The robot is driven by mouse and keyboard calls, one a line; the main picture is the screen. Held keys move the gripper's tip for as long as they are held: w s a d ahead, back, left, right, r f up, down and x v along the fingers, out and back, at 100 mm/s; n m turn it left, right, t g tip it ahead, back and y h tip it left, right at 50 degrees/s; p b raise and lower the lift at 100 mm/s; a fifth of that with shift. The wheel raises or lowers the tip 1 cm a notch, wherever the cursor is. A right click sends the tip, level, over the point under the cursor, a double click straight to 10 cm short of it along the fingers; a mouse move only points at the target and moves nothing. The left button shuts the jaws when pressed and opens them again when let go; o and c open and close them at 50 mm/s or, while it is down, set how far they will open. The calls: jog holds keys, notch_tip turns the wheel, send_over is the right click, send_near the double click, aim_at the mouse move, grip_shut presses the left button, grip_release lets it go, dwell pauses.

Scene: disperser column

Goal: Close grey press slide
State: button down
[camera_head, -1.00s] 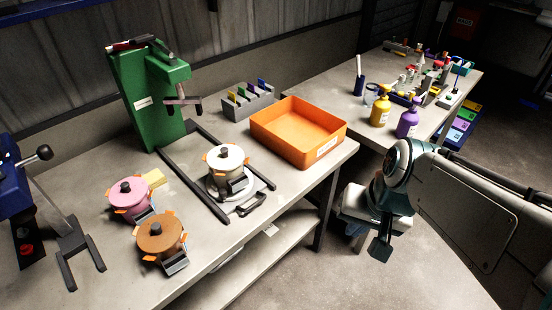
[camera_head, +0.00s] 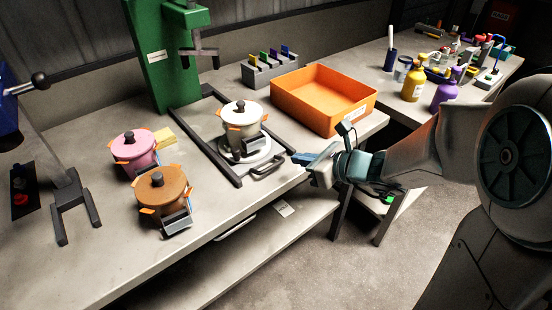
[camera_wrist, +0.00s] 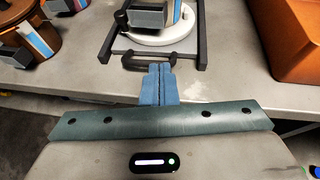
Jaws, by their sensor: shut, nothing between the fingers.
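The grey press slide is a flat plate (camera_wrist: 190,44) between two dark rails, with a dark loop handle (camera_head: 268,165) at its front edge. It is pulled out towards the bench front, away from the green press (camera_head: 165,60). A white pot with orange handles (camera_head: 241,117) stands on a white round disc on the slide. My gripper (camera_head: 302,159) is shut and empty, just right of the handle in the head view. In the wrist view the blue fingertips (camera_wrist: 159,72) are together, close in front of the handle (camera_wrist: 158,62); I cannot tell whether they touch it.
An orange bin (camera_head: 322,98) stands right of the slide. A pink pot (camera_head: 134,150) and a brown pot (camera_head: 163,190) stand on the left. A grey rack (camera_head: 270,70) is behind. Open floor lies before the bench.

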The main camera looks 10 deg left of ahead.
aim_at(265, 152)
jog(key=b+x, duration=0.1)
jog(key=x, duration=0.9)
jog(key=shift+w, duration=0.2)
jog(key=shift+d, duration=0.1)
